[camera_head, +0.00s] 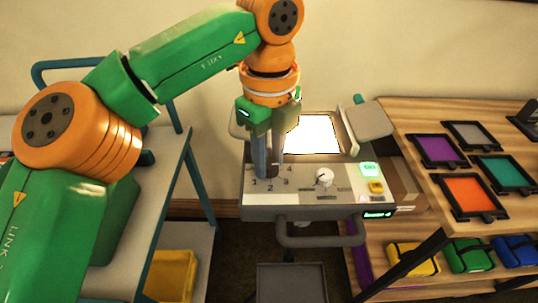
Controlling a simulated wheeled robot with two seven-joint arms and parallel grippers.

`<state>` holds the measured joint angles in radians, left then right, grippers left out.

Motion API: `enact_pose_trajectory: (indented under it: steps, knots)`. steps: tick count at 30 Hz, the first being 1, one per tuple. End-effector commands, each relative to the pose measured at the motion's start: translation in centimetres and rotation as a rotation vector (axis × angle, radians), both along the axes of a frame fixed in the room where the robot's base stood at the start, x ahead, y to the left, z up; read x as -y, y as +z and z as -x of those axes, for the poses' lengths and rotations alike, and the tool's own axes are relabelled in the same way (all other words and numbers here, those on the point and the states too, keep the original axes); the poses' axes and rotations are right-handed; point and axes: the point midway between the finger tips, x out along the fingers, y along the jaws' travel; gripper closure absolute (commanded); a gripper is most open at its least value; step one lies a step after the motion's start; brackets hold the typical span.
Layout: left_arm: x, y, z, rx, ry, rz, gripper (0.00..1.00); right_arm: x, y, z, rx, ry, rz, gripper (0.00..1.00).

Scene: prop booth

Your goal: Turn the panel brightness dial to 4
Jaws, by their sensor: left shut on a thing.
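The control panel (308,196) is the sloped grey front of a machine with a bright lit white screen (314,134). My left gripper (268,172) points straight down at the panel's left part, where small printed numerals surround its fingertips. It is shut on the dial there, which the fingers hide almost wholly. The dial's setting cannot be read. A second, white knob (324,177) stands free to the right of the fingers. My right gripper is not in view.
Right of the knob are a lit green button (369,169), a yellow button (376,187) and a small green display (377,214). A wooden table (420,150) with coloured framed panels stands at right. A pale cart (160,185) with blue-green rails is at left.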

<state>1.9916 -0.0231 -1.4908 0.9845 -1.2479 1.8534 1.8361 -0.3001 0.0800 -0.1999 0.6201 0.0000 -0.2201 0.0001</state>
Motion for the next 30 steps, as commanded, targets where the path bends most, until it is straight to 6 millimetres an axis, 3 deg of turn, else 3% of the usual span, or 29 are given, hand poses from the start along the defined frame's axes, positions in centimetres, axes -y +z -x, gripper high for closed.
enact_pose_trajectory:
  steps: [6,7,10,20,27,30]
  knots:
    - [0.0,-0.1,0.1,-0.003,-0.003,0.000,1.00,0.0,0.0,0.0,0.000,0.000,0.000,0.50]
    - [0.0,-0.1,0.1,-0.003,-0.003,0.000,0.63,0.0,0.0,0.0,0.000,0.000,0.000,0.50]
    - [0.0,-0.1,0.1,-0.003,-0.003,0.000,0.36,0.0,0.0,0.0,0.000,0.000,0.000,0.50]
    - [0.0,0.6,0.0,0.000,-0.001,0.000,0.36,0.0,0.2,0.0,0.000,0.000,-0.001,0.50]
    - [0.1,5.9,0.0,0.001,-0.001,0.001,0.36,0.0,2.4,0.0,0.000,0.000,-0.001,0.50]
    - [0.1,7.0,0.0,-0.001,-0.002,0.000,0.36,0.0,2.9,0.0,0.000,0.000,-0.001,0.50]
